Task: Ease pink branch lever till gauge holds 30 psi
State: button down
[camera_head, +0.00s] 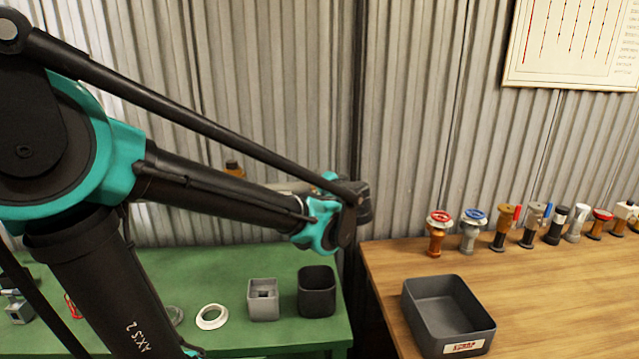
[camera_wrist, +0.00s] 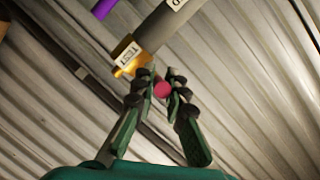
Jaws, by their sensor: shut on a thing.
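In the wrist view my gripper (camera_wrist: 162,88) has its two dark fingers closed around a small pink piece, the pink lever (camera_wrist: 162,91). Only its rounded pink end shows between the fingertips; the rest is hidden. Just beyond it is a brass fitting (camera_wrist: 131,68) with a white tag (camera_wrist: 127,54) that seems to read TEST. A grey pipe (camera_wrist: 168,26) runs up and right from the fitting. In the head view my arm crosses in front of the wall and the fingers cannot be made out. No gauge face shows in either view.
A purple pipe (camera_wrist: 104,8) lies near the grey one. On the wooden bench stand a dark bin (camera_head: 448,312) and a row of valves, including a red-wheeled one (camera_head: 437,235) and a blue-wheeled one (camera_head: 473,234). The green table (camera_head: 240,338) holds two small cups and a white ring (camera_head: 211,317).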

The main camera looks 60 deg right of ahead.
jog(key=shift+w+a+m+g+h, duration=0.2)
jog(key=shift+w+m+g+h, duration=0.45)
jog(key=shift+m+g+h, duration=0.45)
jog(key=shift+w+a+m+g+h, duration=0.2)
jog(key=shift+w+m+g+h, duration=0.55)
jog(key=shift+m+g, duration=0.5)
jog(key=shift+s+g, duration=0.1)
jog(key=shift+g, duration=0.35)
jog(key=c, duration=1.6)
grip_release()
jog(key=shift+o, duration=0.2)
jog(key=v, duration=1.2)
jog(key=shift+f, duration=0.15)
